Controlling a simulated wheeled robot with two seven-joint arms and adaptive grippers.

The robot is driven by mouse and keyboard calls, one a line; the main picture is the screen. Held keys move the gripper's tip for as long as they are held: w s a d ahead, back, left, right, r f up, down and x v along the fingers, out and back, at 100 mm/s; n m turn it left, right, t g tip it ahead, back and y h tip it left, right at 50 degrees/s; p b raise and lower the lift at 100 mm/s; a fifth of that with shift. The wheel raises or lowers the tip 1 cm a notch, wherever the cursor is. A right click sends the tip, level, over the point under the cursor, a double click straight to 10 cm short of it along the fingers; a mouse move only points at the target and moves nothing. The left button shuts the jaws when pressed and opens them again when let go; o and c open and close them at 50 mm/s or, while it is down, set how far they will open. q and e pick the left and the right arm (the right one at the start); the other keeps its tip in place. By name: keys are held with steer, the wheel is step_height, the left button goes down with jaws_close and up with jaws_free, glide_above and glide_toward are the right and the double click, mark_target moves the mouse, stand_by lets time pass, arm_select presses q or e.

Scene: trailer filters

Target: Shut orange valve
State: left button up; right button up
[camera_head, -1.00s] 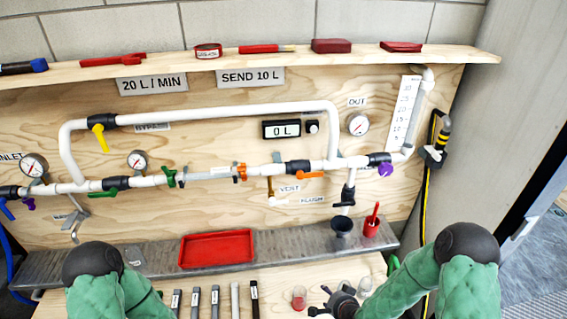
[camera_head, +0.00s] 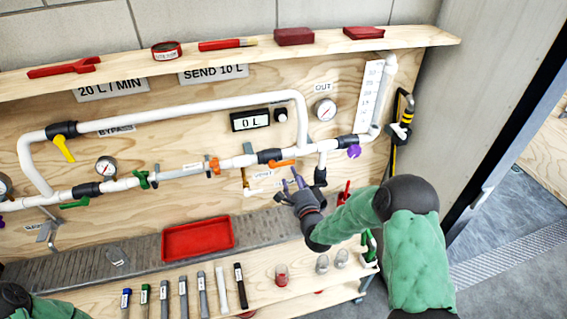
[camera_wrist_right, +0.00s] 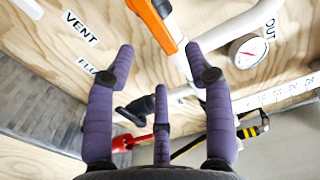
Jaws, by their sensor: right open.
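The orange valve handle (camera_head: 281,163) is on the main white pipe, to the right of a dark valve body (camera_head: 269,156). It lies roughly along the pipe. My right gripper (camera_head: 292,182) is just below the handle, in front of the panel, its fingers pointing up. In the right wrist view the orange handle (camera_wrist_right: 152,22) is at the top, beyond the spread purple fingers (camera_wrist_right: 158,62). The fingers are open and empty, and appear apart from the handle.
A dark vertical valve (camera_head: 320,176) and a purple handle (camera_head: 353,151) are to the right of the gripper. A red tray (camera_head: 198,239) is at left. A yellow handle (camera_head: 64,148) hangs from the bypass.

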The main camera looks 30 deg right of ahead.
mark_target(287, 164)
steer(key=x, duration=0.8)
jaws_close()
